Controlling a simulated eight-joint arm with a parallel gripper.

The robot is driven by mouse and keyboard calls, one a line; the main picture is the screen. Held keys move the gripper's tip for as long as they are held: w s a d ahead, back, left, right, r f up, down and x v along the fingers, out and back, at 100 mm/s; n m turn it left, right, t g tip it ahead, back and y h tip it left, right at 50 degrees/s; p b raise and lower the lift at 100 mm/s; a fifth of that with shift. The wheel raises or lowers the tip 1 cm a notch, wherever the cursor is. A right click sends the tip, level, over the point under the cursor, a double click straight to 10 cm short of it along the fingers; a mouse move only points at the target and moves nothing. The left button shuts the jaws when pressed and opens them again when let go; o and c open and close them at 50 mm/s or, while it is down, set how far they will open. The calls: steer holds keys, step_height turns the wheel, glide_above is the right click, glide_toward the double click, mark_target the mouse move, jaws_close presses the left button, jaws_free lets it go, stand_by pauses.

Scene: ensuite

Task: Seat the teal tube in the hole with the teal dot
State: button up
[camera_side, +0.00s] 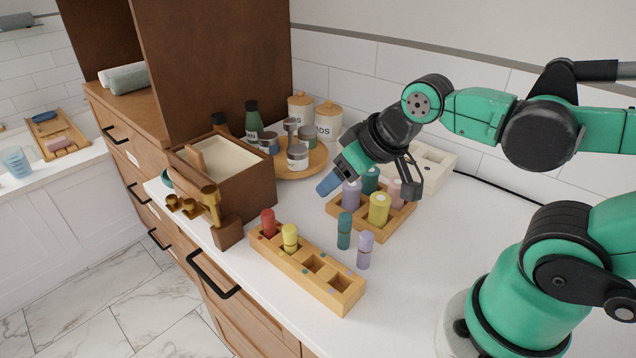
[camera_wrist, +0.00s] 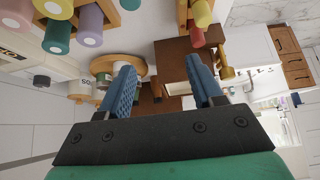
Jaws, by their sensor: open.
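The teal tube (camera_side: 344,231) stands upright on the white counter in the side view, between the long rack and the tray of bottles. The long wooden rack (camera_side: 335,298) holds a red tube (camera_side: 268,223) and a yellow tube (camera_side: 290,238); its two holes toward the right end are empty. My gripper (camera_side: 328,184) is open and empty, above and behind the teal tube, beside the bottle tray. Its blue fingers (camera_wrist: 163,82) are spread with nothing between them in the wrist view.
A lavender tube (camera_side: 365,250) stands close to the teal one. A wooden tray (camera_side: 372,232) holds teal, yellow, lavender and pink bottles beneath my gripper. A brown box (camera_side: 250,190), a brass-topped stand (camera_side: 227,234) and a round tray of jars (camera_side: 315,165) stand left. The front-right counter is clear.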

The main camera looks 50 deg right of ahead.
mark_target(345, 215)
stand_by(0.3)
steer(key=shift+o, duration=0.5)
steer(key=f+g, duration=0.1)
steer(key=g, duration=0.1)
steer(key=d+f+g, duration=0.1)
steer(key=f+g, duration=0.1)
steer(key=d+f+g, duration=0.1)
steer(key=g, duration=0.2)
steer(key=shift+w+d+f+n, duration=0.1)
steer(key=shift+w+f+n, duration=0.15)
steer(key=shift+n, duration=0.05)
steer(key=shift+f, duration=2.8)
jaws_close()
